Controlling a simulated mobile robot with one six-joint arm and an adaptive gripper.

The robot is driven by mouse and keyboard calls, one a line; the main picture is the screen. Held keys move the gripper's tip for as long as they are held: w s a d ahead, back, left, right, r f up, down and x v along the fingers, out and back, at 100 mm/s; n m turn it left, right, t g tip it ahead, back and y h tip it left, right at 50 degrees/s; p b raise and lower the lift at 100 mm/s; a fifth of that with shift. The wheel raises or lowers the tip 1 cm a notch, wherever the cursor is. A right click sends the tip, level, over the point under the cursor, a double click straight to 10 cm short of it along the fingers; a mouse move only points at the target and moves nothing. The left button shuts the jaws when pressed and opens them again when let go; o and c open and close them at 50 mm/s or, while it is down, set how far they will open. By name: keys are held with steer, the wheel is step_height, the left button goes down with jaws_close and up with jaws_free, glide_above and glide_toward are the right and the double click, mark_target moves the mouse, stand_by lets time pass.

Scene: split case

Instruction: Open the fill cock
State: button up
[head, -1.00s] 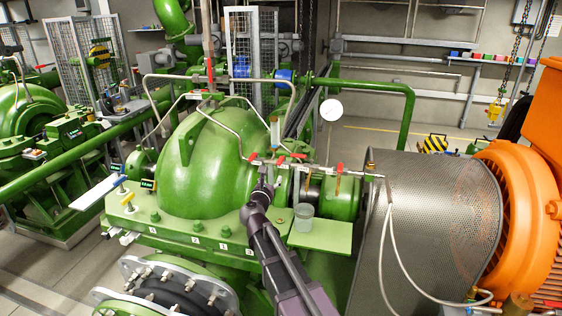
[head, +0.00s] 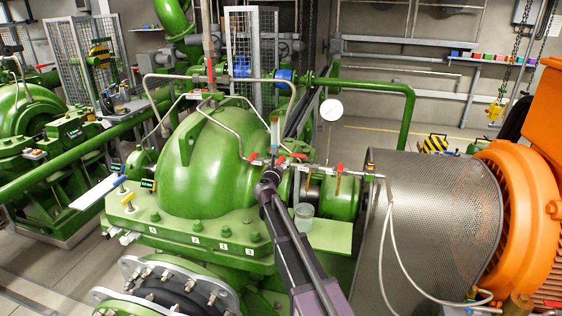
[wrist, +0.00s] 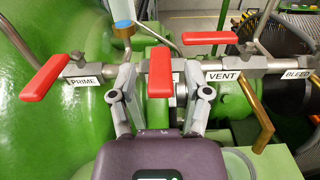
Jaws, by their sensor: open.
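A row of small cocks with red lever handles sits on a grey pipe (wrist: 110,68) in the wrist view. The middle red handle (wrist: 160,74) points towards me, between the fingers of my gripper (wrist: 159,84). The gripper is open, with a finger on either side of the handle; I cannot tell whether either touches it. No label reading FILL is visible; the spot below the middle handle is hidden. In the head view my gripper (head: 271,174) reaches the pipe row in front of the green pump casing (head: 215,155).
The left red handle (wrist: 45,78) is by the PRIME label (wrist: 83,82). The right red handle (wrist: 210,38) is above the VENT label (wrist: 223,76); the BLEED label (wrist: 298,73) is farther right. A clear cup (head: 304,216) stands on a green ledge (head: 333,237).

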steer(key=shift+x, duration=1)
jaws_close()
